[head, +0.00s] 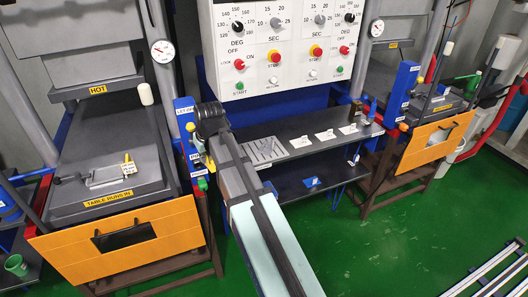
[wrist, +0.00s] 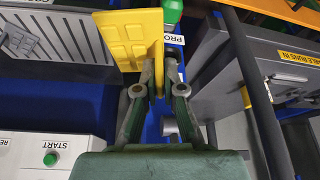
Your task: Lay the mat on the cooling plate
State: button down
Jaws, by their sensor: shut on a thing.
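The mat is a yellow panelled piece with an upright flange, in the wrist view (wrist: 128,40). My gripper (wrist: 160,78) is shut on its flange. In the head view my arm largely hides the gripper and mat; only a bit of yellow shows (head: 210,163). The cooling plate (head: 265,150) is a grey grooved plate on the dark shelf, right of my gripper in the head view.
A press (head: 110,170) with an orange front panel stands left, a grey mould with a yellow handle (head: 128,166) on its table. A blue post with a green button (head: 202,184) is close to my gripper. White cards (head: 325,135) lie on the shelf; a control panel (head: 280,45) stands behind.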

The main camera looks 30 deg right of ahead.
jog(key=w+d+r+n+y+p, duration=0.1)
jog(key=w+d+r+n, duration=0.3)
jog(key=d, duration=0.4)
jog(key=w+d+r+n+y+p, duration=0.1)
jog(key=w+d+r+n, duration=0.1)
jog(key=w+d+r, duration=0.4)
jog(key=shift+n+g, duration=0.3)
jog(key=shift+g, duration=0.1)
jog(key=f+p, duration=0.1)
jog(key=f, duration=0.6)
jog(key=d+f+p, duration=0.1)
jog(key=f+p, duration=0.1)
jog(key=f, duration=0.5)
jog(key=d+f+p, duration=0.1)
jog(key=f+p, duration=0.1)
jog(key=f, duration=0.5)
jog(key=shift+w+d+f, duration=0.1)
jog(key=shift+w+f, duration=0.1)
jog(key=shift+w, duration=0.15)
jog(key=shift+f, duration=0.1)
jog(key=c, duration=1.3)
grip_release()
jog(key=b+v, duration=0.3)
jog(key=v, duration=0.9)
jog(key=shift+d, duration=0.2)
jog(key=shift+w, duration=0.1)
